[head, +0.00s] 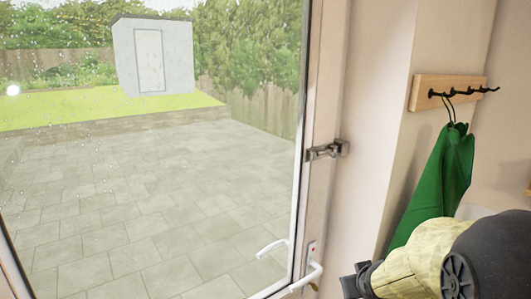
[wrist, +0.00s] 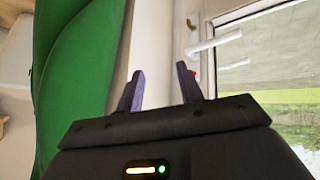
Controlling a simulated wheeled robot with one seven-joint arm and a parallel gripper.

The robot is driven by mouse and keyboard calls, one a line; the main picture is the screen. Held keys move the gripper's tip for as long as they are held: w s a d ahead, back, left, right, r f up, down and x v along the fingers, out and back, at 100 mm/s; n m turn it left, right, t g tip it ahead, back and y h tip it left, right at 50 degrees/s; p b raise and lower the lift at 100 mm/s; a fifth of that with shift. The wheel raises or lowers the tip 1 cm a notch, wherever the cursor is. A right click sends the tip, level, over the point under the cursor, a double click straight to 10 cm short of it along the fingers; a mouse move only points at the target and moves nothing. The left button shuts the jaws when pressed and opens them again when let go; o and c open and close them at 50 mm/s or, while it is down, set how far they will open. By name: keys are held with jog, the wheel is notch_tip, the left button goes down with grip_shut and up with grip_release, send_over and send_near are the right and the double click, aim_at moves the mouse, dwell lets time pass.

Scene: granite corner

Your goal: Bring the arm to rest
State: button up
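My gripper (wrist: 160,90) shows in the wrist view with its two dark fingers apart and nothing between them. It points toward a pale wall and door frame, with a white door handle (wrist: 214,43) to the right beyond the fingers. In the head view my arm comes in at the lower right, and the dark end of my gripper (head: 357,283) is near the frame's bottom edge, close to the wall. Its fingertips are hard to make out there.
A glazed door (head: 300,150) with a white handle (head: 312,275) and a metal latch (head: 327,151) stands left of my arm. A green cloth (head: 437,180) hangs from a wooden hook rail (head: 447,92) behind my arm. A paved patio and shed (head: 153,60) show through the glass.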

jog(key=s+a+f+m+g, duration=0.1)
jog(key=s+a+f+g, duration=0.1)
jog(key=s, duration=0.4)
jog(key=s+a+f+m+g+y, duration=0.1)
jog(key=s+a+f+g, duration=0.2)
jog(key=s, duration=0.3)
jog(key=shift+s+f+g, duration=0.25)
jog(key=shift+f+g, duration=0.15)
jog(key=shift+f, duration=0.5)
dwell(0.6)
